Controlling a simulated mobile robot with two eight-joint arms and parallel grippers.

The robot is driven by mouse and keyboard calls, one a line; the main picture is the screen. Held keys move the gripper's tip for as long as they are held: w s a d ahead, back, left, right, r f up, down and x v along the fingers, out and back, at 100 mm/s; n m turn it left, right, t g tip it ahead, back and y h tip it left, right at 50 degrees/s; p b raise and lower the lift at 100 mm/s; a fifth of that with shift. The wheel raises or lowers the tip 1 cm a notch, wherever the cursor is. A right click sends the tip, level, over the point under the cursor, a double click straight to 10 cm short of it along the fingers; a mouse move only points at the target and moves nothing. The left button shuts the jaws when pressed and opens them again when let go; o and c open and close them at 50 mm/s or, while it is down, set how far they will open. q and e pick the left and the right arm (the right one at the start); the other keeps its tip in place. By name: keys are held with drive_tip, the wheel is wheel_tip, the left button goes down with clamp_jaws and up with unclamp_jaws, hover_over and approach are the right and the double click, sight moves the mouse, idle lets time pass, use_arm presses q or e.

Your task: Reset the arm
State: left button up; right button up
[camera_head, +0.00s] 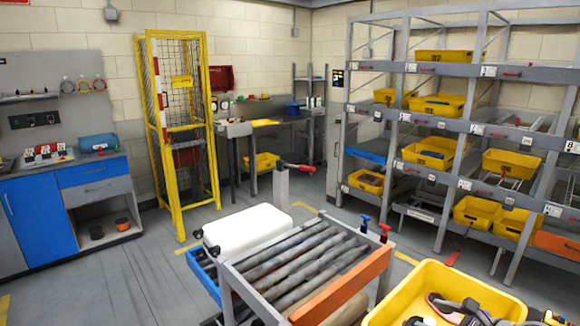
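Neither of my arms nor their grippers can be made out in the head view. A roller conveyor (256,272) with a grey frame and dark rollers stands in the lower middle. A white rounded block (247,228) lies at its far left end. A yellow tray (402,303) is at the bottom right, cut off by the picture edge. It holds several tools or parts with pink, grey and black colours, too cut off to name.
A shelf rack (448,128) with several yellow bins fills the right. A yellow mesh cage (184,130) stands behind, left of centre. A blue cabinet (42,219) is at the left. A grey post (281,188) with a red handle rises behind the conveyor. The left floor is clear.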

drive_tip(key=s+a+f+n, duration=0.1)
drive_tip(key=a+n, duration=0.1)
drive_tip(key=s+a+f+n+g, duration=0.1)
drive_tip(key=a+n, duration=0.1)
drive_tip(key=a, duration=0.1)
drive_tip(key=s+a+f+n+g, duration=0.1)
drive_tip(key=a, duration=0.1)
drive_tip(key=shift+s+a+f+n, duration=0.2)
drive_tip(key=shift+s+a+n, duration=0.1)
drive_tip(key=shift+a+n, duration=0.1)
drive_tip(key=s+a+f+n+g+h, duration=0.2)
drive_tip(key=s+a+f+n, duration=0.2)
drive_tip(key=s+n, duration=0.5)
drive_tip(key=s+a+f+n+g+h, duration=0.1)
drive_tip(key=s+a+f+n, duration=0.4)
drive_tip(key=s+n, duration=0.5)
drive_tip(key=shift+a+f+n+g+h+b, duration=0.15)
drive_tip(key=shift+a+n+g+h+b, duration=0.25)
drive_tip(key=shift+a+n+h, duration=0.25)
